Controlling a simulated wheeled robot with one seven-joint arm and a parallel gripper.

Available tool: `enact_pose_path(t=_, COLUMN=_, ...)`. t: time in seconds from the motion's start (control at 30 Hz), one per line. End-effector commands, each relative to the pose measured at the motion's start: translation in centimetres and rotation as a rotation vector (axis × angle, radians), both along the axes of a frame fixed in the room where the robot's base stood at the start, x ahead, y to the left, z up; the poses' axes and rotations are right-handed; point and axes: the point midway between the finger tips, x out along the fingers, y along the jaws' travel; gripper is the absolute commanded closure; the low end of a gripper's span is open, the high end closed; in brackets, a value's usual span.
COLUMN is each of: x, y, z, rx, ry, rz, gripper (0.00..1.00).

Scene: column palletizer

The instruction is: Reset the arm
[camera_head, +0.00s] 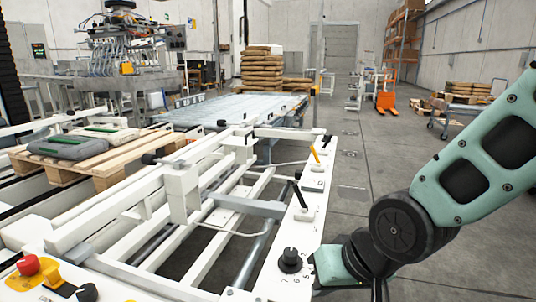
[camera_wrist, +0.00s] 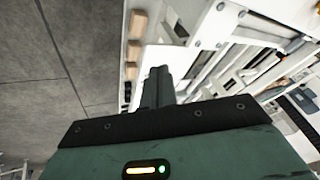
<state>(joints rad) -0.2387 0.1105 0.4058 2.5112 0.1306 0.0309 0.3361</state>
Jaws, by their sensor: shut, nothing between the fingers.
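My green and black arm (camera_head: 470,185) reaches in from the right side of the head view. Its lower end sits beside the right edge of the white machine frame (camera_head: 308,215), near a black rotary knob (camera_head: 290,260). My gripper (camera_wrist: 157,82) shows in the wrist view as two dark fingers, closed together and empty. The fingers appear over or close to the edge of the white frame; the exact gap cannot be told. In the head view the fingers cannot be made out.
An orange lever (camera_head: 315,154) and a black lever (camera_head: 299,190) stand along the frame's edge. A red button (camera_head: 27,265) is at lower left. A wooden pallet (camera_head: 105,168) carries grey and pale sacks. The grey floor (camera_head: 385,150) to the right is mostly open.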

Motion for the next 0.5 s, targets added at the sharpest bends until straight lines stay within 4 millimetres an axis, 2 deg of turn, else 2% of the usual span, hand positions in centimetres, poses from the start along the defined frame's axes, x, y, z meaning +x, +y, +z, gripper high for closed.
enact_pose_path(t=0.03, x=-2.1, y=-0.3, z=0.3, rx=-0.060, ry=0.031, rz=0.079, gripper=1.00)
enact_pose_path(t=0.1, x=-4.6, y=-1.0, z=0.5, rx=-0.138, ry=0.081, rz=0.176, gripper=1.00)
enact_pose_path(t=0.4, x=-13.4, y=-4.8, z=2.0, rx=-0.378, ry=0.267, rz=0.514, gripper=1.00)
enact_pose_path(t=0.5, x=-13.1, y=-4.8, z=4.9, rx=-0.373, ry=0.267, rz=0.505, gripper=1.00)
